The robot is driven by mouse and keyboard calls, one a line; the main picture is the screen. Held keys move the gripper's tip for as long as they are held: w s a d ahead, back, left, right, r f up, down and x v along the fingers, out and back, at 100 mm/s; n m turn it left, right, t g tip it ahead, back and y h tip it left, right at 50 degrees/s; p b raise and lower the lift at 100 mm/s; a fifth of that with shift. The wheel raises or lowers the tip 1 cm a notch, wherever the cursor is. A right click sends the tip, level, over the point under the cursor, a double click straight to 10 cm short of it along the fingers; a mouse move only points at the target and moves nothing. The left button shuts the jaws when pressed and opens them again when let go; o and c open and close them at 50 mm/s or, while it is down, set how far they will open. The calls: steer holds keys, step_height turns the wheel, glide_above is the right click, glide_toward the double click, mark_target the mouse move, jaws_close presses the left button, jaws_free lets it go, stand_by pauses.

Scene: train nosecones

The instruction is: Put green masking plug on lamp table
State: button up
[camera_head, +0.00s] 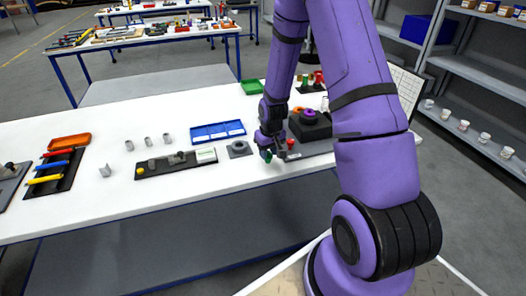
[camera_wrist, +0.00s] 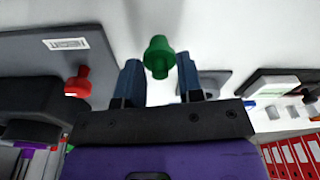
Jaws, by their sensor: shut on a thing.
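A green masking plug (camera_wrist: 157,57) with a flanged end shows between the two fingers of my gripper (camera_wrist: 159,66) in the wrist view. My gripper is shut on it. In the head view my gripper (camera_head: 269,150) is over the front part of the long white table (camera_head: 95,208), with the green plug (camera_head: 268,156) small at its tip. I cannot tell how high the plug is above the table. Which table is the lamp table is not clear, and I make out no lamp.
A red plug (camera_wrist: 77,82) stands on a grey plate (camera_wrist: 45,55) beside my gripper. A grey block (camera_head: 239,148), a blue tray (camera_head: 217,132) and a dark tool tray (camera_head: 176,163) lie to the left. Another bench (camera_head: 140,42) stands behind. Shelves (camera_head: 480,75) are at right.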

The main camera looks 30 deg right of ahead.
steer(key=shift+f, duration=0.55)
steer(key=shift+f, duration=0.1)
steer(key=o, duration=0.9)
steer(key=s+a+r+t, duration=0.1)
steer(key=s+a+r, duration=0.1)
steer(key=r, duration=0.9)
steer(key=s+a+r, duration=0.2)
steer(key=r, duration=0.9)
steer(key=s+a+r+t, duration=0.1)
steer(key=s+a+r, duration=0.2)
steer(key=s+r, duration=0.3)
steer(key=s+a+r+t, duration=0.1)
steer(key=s+a+r, duration=0.2)
steer(key=s+r, duration=0.3)
steer(key=s+a+r+n, duration=0.1)
steer(key=s+a+r, duration=0.2)
steer(key=s+r, duration=0.3)
steer(key=s, duration=0.4)
steer(key=shift+r+t, duration=0.15)
steer(key=shift+t, duration=0.25)
